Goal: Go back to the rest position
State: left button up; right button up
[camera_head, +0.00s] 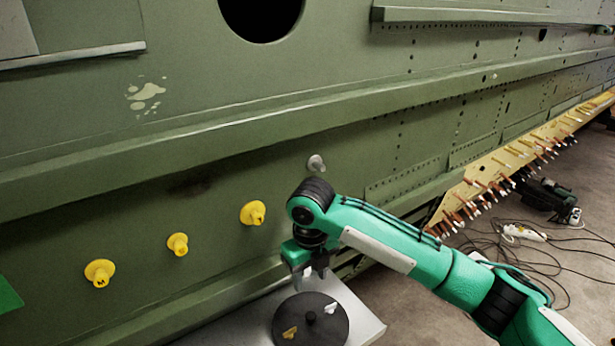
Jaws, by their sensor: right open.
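My right arm, green with black joints, comes in from the lower right. My right gripper (311,273) points down, open, above a round dark disc (328,328) with a knob in its middle. Nothing shows between its fingers. The disc rests on a light grey table (363,325) and has a small yellow piece and a small white piece on it. My left gripper is not in view; only a green patch shows at the lower left edge.
The green fuselage wall (330,122) fills the back. Yellow knobs (253,213) and a grey knob (316,163) stick out of it. A yellow rail (515,155) with several pegs runs along the right. Cables (520,262) lie on the floor there.

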jog(key=s+f+m+y, duration=0.1)
jog(key=s+f+m, duration=0.3)
jog(key=m, duration=0.2)
jog(key=s+f+m+t+y, duration=0.1)
jog(key=s+f+m+y, duration=0.1)
jog(key=m, duration=0.4)
jog(key=s+f+m+y, duration=0.1)
jog(key=s+f+m, duration=0.4)
jog(key=s, duration=0.1)
jog(key=shift+s+d+f+m+y, duration=0.2)
jog(key=shift+f+m+y, duration=0.1)
jog(key=shift+m+y, duration=0.1)
jog(key=s+d+f+m+t+h, duration=0.1)
jog(key=s+d+f+m+h, duration=0.15)
jog(key=s+d+m, duration=0.7)
jog(key=s+d+f+m+t+h, duration=0.25)
jog(key=s+d+m, duration=0.45)
jog(key=d+m, duration=0.55)
notch_tip(320, 180, down, 33)
jog(key=s+g, duration=0.1)
jog(key=g, duration=0.1)
jog(key=s+d+f+g+b, duration=0.1)
jog(key=s+d+f, duration=0.2)
jog(key=s+f, duration=1.6)
jog(key=shift+s+f+b, duration=0.15)
jog(key=shift+f+b, duration=0.15)
jog(key=shift+f, duration=0.3)
